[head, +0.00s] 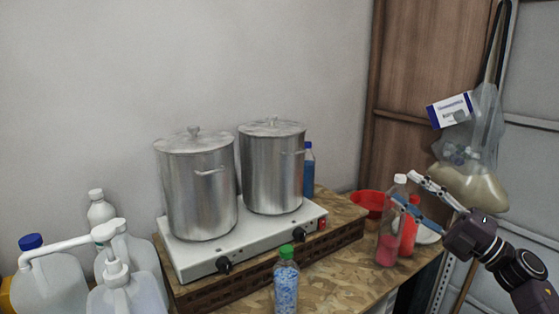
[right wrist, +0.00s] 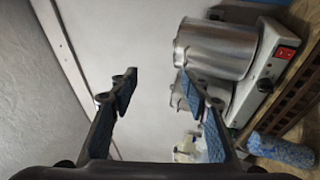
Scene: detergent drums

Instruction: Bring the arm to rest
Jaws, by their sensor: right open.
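My right gripper (head: 404,188) is at the right of the head view, over the right end of the wooden table and close to a clear bottle with red contents (head: 389,240). I cannot tell whether it touches that bottle. In the right wrist view my right gripper (right wrist: 158,85) is open, with its fingers apart and nothing between them. Beyond the fingers are the wall and a steel pot (right wrist: 215,50). My left gripper is not in view.
Two lidded steel pots (head: 197,190) (head: 272,165) stand on a white burner (head: 245,243). A green-capped bottle of blue beads (head: 286,285) stands in front. White jugs (head: 50,285) are at left. A red bowl (head: 368,202) is behind the clear bottle. A bag (head: 470,165) hangs at right.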

